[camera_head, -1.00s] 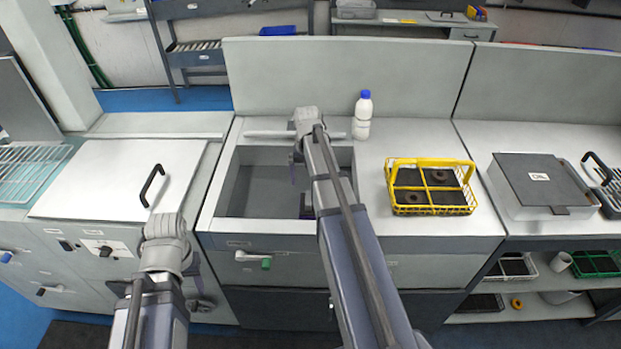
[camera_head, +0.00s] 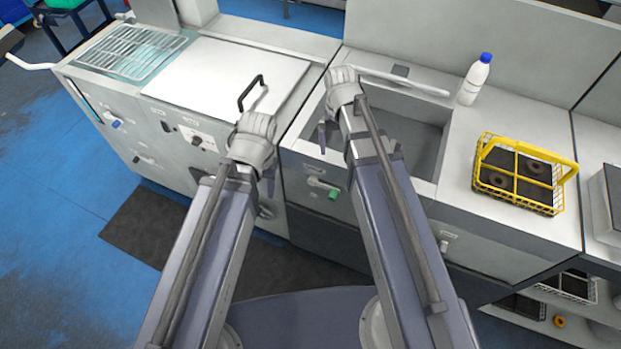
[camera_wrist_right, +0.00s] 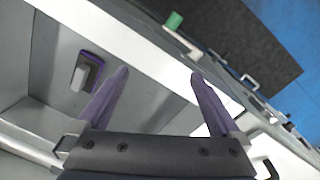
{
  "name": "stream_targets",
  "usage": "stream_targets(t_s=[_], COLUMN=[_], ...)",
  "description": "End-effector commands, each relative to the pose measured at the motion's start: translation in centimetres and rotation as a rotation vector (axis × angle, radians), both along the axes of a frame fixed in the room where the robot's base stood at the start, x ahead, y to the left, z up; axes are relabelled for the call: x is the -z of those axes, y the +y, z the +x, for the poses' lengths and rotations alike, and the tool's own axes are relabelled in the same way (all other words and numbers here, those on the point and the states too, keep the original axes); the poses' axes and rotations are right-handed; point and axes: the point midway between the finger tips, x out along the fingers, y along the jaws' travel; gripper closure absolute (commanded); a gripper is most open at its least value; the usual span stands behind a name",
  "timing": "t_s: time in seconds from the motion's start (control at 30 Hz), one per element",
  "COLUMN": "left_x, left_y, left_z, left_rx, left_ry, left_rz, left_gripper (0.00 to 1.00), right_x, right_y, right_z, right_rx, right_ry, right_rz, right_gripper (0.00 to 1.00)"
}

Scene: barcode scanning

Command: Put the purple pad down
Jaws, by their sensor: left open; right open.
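A purple pad with a grey top (camera_wrist_right: 86,72) lies inside the grey sink basin (camera_head: 425,140); it shows in the right wrist view. In the head view I cannot make it out. My right gripper (camera_wrist_right: 160,78) is open and empty above the basin's front edge, with the pad beyond its left finger and apart from it. In the head view, my right gripper (camera_head: 326,135) is mostly covered by its own wrist. My left gripper (camera_head: 268,182) is open in front of the counter, its fingers largely hidden by its arm.
A yellow wire basket (camera_head: 520,178) stands on the counter right of the basin. A closed lid with a black handle (camera_head: 250,92) is to the left. A green-tipped tap handle (camera_head: 332,194) juts from the front.

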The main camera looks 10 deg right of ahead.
Motion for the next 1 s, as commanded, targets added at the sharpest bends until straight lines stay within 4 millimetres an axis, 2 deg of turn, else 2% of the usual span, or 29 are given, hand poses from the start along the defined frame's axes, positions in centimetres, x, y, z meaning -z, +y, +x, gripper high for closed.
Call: stream_targets(t_s=[0.03, 0.1, 0.2, 0.3, 0.47, 0.93, 0.97, 1.0], left_x=[0.0, 0.0, 0.0, 0.0, 0.0, 0.0, 0.0, 0.0], left_y=[0.0, 0.0, 0.0, 0.0, 0.0, 0.0, 0.0, 0.0], left_z=[0.0, 0.0, 0.0, 0.0, 0.0, 0.0, 0.0, 0.0], left_rx=[0.000, 0.000, 0.000, 0.000, 0.000, 0.000, 0.000, 0.000], left_ry=[0.000, 0.000, 0.000, 0.000, 0.000, 0.000, 0.000, 0.000], left_rz=[0.000, 0.000, 0.000, 0.000, 0.000, 0.000, 0.000, 0.000], left_gripper=[0.50, 0.50, 0.50, 0.50, 0.50, 0.50, 0.50, 0.50], right_x=[0.0, 0.1, 0.1, 0.1, 0.1, 0.1, 0.1, 0.1], right_y=[2.6, 5.2, 7.8, 9.3, 10.3, 10.3, 10.3, 10.4], right_z=[-2.4, -4.4, -6.8, -8.5, -9.4, -9.4, -9.4, -10.8], right_rx=[-0.079, -0.170, -0.273, -0.342, -0.389, -0.389, -0.389, -0.388], right_ry=[0.005, 0.012, 0.020, 0.025, 0.027, 0.027, 0.027, 0.012], right_rz=[-0.009, -0.019, -0.030, -0.038, -0.045, -0.044, -0.044, -0.047], right_gripper=[0.00, 0.00, 0.00, 0.00, 0.00, 0.00, 0.03, 0.08])
